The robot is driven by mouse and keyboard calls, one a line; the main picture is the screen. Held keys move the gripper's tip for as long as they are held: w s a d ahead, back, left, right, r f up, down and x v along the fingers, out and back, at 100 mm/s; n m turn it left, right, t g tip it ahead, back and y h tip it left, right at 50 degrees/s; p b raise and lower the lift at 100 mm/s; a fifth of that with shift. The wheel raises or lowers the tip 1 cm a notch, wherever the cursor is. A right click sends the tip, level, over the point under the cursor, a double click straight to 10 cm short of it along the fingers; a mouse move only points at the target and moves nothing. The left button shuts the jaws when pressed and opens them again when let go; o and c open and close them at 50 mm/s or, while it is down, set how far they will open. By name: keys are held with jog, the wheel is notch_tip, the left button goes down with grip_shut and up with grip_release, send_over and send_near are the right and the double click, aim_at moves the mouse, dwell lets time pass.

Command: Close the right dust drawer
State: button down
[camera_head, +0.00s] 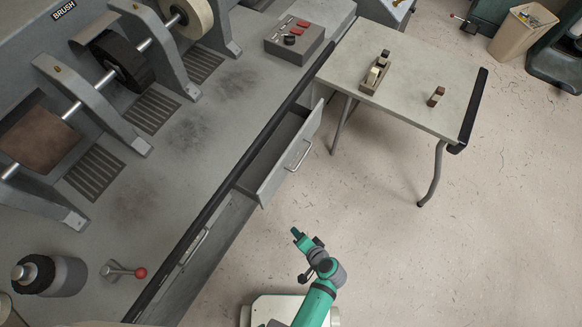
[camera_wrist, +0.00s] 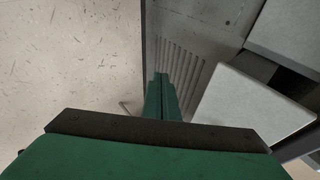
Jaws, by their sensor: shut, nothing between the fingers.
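The right dust drawer (camera_head: 290,157) is pulled open from the grey machine bench in the head view. Its front panel has a pale bar handle, and its dark inside shows behind the panel. My gripper (camera_head: 296,232) is below the drawer front in that picture, apart from it. In the wrist view my green gripper fingers (camera_wrist: 161,82) are together and empty. A pale grey panel at the right of that view looks like part of the open drawer (camera_wrist: 248,112); I cannot tell which side of it shows.
The left drawer (camera_head: 193,250) sits flush in the bench. A side table (camera_head: 410,85) with small items stands beyond the open drawer, its legs near it. A control box (camera_head: 294,40) sits on the bench. The floor (camera_head: 390,250) right of my arm is clear.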

jog(key=w+d+r+y, duration=0.1)
jog(key=w+r+y, duration=0.15)
jog(key=w, duration=0.25)
jog(key=n+t+y, duration=0.2)
jog(key=y, duration=0.6)
send_near(282, 164)
jog(key=x, duration=0.6)
jog(key=shift+w+a, duration=0.15)
jog(key=shift+w, duration=0.05)
